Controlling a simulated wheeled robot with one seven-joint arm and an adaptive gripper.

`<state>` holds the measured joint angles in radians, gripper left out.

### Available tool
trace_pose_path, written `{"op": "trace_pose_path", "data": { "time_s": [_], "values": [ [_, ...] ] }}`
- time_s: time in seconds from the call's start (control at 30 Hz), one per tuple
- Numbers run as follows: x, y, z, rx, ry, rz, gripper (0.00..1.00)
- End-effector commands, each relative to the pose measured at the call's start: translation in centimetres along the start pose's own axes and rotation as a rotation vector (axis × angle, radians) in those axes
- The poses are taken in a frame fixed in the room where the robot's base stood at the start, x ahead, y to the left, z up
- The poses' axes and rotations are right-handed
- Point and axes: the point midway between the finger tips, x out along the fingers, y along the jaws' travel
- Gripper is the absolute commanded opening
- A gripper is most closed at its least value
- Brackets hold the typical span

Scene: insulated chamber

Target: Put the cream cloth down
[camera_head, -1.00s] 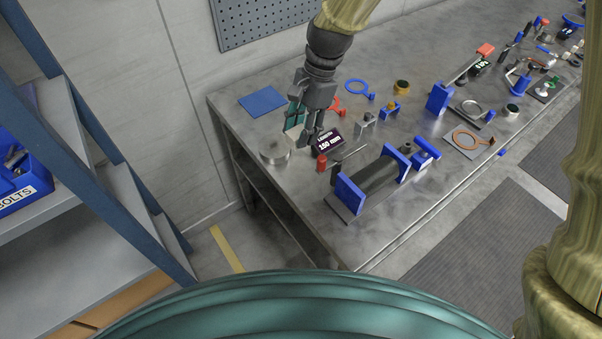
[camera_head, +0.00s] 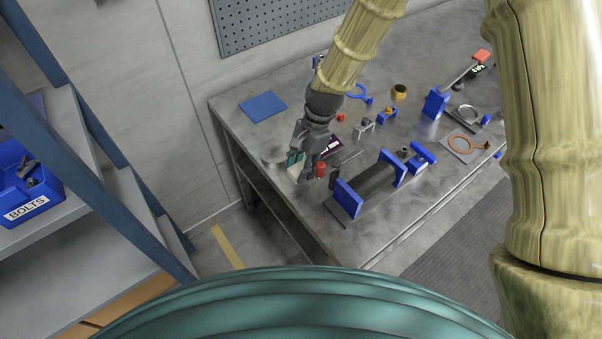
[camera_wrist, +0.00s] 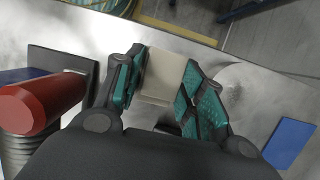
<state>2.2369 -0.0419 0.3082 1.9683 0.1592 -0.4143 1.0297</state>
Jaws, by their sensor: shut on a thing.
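The cream cloth (camera_wrist: 158,76) is a small, pale, flat piece between the teal-padded fingers of my gripper (camera_wrist: 160,90) in the wrist view. My gripper is shut on it. In the head view, the cream cloth (camera_head: 294,174) shows as a small pale patch beside the dark fingers of my gripper (camera_head: 304,172). It is over the left front part of the metal table (camera_head: 318,222), close to the edge. I cannot tell whether the cloth touches the tabletop.
A red-ended tool (camera_head: 320,170) stands close beside my gripper. A round metal disc (camera_wrist: 243,88) lies on its other side. A blue square (camera_head: 263,106) lies at the back left. A blue-ended fixture (camera_head: 348,198) stands to the right. The table's front edge is near.

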Motion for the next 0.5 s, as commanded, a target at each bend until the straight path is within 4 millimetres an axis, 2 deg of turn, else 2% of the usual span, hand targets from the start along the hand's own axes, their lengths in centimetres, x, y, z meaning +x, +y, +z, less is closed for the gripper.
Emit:
{"op": "trace_pose_path", "data": {
  "time_s": [0.5],
  "values": [
    [3.9, 0.0, -1.2, 0.001, 0.000, 0.001, 0.09]
  ]
}}
